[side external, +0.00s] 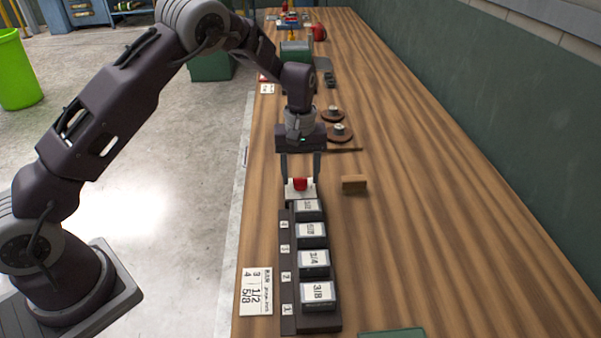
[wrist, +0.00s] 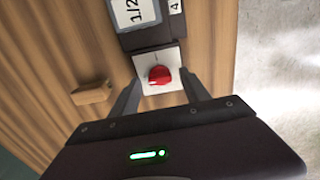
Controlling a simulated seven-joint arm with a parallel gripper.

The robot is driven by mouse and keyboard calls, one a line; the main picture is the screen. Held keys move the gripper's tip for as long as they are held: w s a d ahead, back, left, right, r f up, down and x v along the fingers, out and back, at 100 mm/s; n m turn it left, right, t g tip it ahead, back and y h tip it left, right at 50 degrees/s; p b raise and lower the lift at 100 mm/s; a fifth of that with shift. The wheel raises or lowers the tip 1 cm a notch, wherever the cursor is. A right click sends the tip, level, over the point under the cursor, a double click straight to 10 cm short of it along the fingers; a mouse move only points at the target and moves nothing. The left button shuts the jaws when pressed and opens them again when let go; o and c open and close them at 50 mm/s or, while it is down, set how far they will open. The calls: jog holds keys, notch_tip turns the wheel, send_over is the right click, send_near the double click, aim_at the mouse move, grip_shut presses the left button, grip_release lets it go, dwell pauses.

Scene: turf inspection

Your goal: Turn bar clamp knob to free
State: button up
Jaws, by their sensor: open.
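The red knob (side external: 300,184) sits on a small white plate (side external: 300,194) at the far end of a dark rack. It also shows in the wrist view as a red knob (wrist: 159,75) on the white plate (wrist: 172,88). My gripper (side external: 300,178) points down over the plate with its fingers apart, one on each side of the knob. In the wrist view my open gripper (wrist: 158,88) has the knob between its fingertips, with gaps on both sides. Any marking showing the knob's setting is too small to read.
The dark rack (side external: 288,318) holds several labelled blocks in a row towards the camera. A wooden block (side external: 354,184) lies right of the knob. A paper card (side external: 255,291) lies left of the rack. Round wooden discs (side external: 337,133) stand behind. The bench's right side is clear.

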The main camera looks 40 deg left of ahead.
notch_tip(320, 180, up, 7)
jog(key=shift+r, duration=0.2)
notch_tip(320, 180, up, 7)
jog(key=m, duration=0.1)
send_over(300, 179)
jog(key=s, duration=0.3)
jog(key=s+r+m+t+h, duration=0.1)
jog(key=s+r+m+t, duration=0.1)
jog(key=s+r, duration=0.75)
jog(key=s+d+m+t+y, duration=0.1)
jog(key=s+m+t, duration=0.2)
jog(key=s, duration=1.8)
jog(key=m, duration=0.3)
jog(key=shift+f+t, duration=0.3)
jog(key=shift+f, duration=0.05)
